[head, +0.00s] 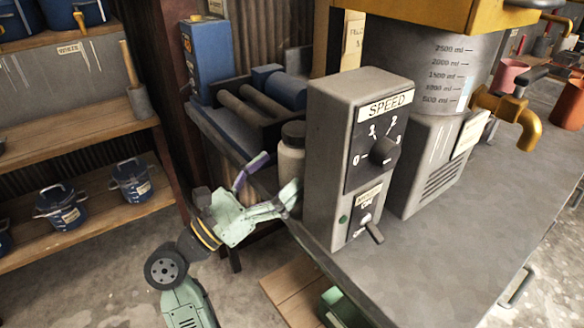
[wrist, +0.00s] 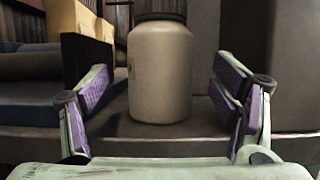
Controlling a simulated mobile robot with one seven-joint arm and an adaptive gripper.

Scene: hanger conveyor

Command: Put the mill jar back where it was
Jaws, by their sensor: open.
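The mill jar (head: 291,165) is cream with a dark lid. It stands upright on the grey bench, between the roller mill (head: 262,98) and the grey speed control box (head: 335,165), which hides part of it. In the wrist view the jar (wrist: 160,75) stands upright, centred ahead of my gripper (wrist: 170,100). The purple-padded fingers are spread wide, one on each side of the jar, with a gap on both sides. My gripper (head: 272,180) reaches in from the left front in the head view, and its right finger is partly hidden by the control box.
The speed box stands close to the jar's right. A tank with a brass tap (head: 515,110) stands behind it. A blue box (head: 205,60) is behind the mill's left end. Shelves (head: 70,125) with blue pots are at the left. The bench front is bare.

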